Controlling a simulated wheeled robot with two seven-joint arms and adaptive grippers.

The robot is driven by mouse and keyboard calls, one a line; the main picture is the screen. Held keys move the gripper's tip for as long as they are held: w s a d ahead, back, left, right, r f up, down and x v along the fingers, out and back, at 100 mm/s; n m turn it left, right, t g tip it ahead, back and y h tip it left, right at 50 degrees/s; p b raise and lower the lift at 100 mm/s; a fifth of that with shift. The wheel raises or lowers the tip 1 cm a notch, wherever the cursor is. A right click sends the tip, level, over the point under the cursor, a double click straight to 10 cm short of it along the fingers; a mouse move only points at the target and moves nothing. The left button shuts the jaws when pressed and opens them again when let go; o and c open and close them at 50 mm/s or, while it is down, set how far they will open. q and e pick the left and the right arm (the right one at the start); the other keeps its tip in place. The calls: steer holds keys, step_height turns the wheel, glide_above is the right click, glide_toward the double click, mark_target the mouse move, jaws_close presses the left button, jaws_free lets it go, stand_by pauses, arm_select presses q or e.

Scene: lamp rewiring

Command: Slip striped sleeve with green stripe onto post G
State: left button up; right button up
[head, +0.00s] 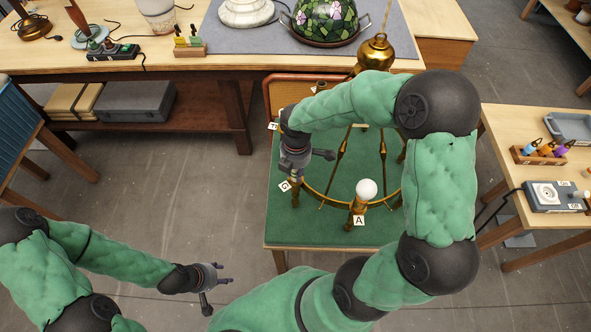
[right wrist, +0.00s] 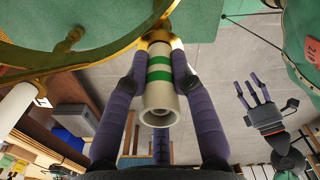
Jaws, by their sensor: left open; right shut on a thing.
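The striped sleeve (right wrist: 160,88) is a cream tube with a green band. In the right wrist view it sits between the two purple fingers of my right gripper (right wrist: 160,75), which is shut on it. The sleeve's far end meets a brass fitting (right wrist: 153,38) on the ring; I cannot tell whether it is around the fitting or only touching it. My left gripper (head: 222,280) is open and empty, low over the floor.
My right arm hides the frame's right side. A workbench (head: 225,62) stands behind; a side table (head: 500,125) stands right.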

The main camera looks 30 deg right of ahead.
steer(key=o, duration=0.9)
steer(key=shift+c, duration=0.2)
step_height(320, 180, up, 12)
steer(key=shift+s+f, duration=0.1)
